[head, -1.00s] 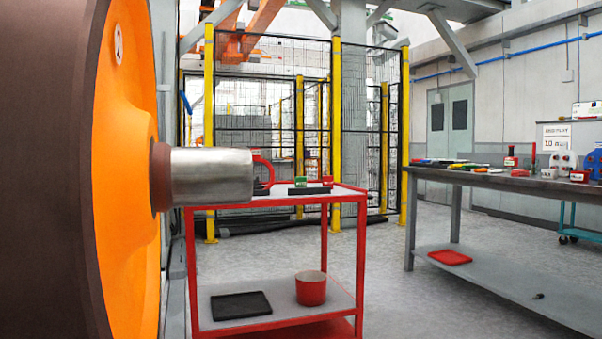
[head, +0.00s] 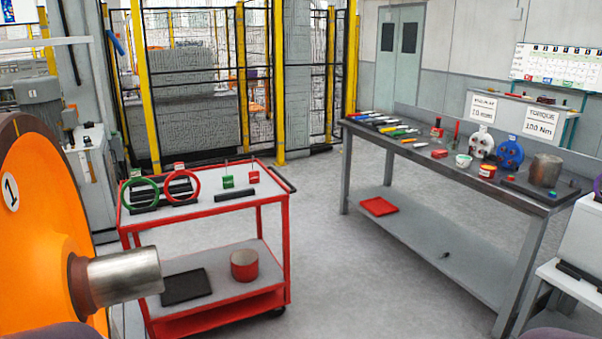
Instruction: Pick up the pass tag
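On the top shelf of the red cart (head: 205,207), a small green tag-like block (head: 228,181) with a thin upright stem stands to the left of a similar red one (head: 253,177). Both are behind a black bar (head: 235,196). No lettering is readable on them, so I cannot tell for certain which is the pass tag. A green ring (head: 125,186) and a red ring (head: 198,186) stand at the cart's left. Neither of my grippers is in view.
An orange wheel (head: 38,240) with a steel axle end (head: 125,277) stands close at left, in front of the cart. A long grey workbench (head: 465,188) with tools and bottles is at right. Open floor (head: 335,260) lies between cart and bench. Yellow-posted fencing (head: 240,80) stands behind.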

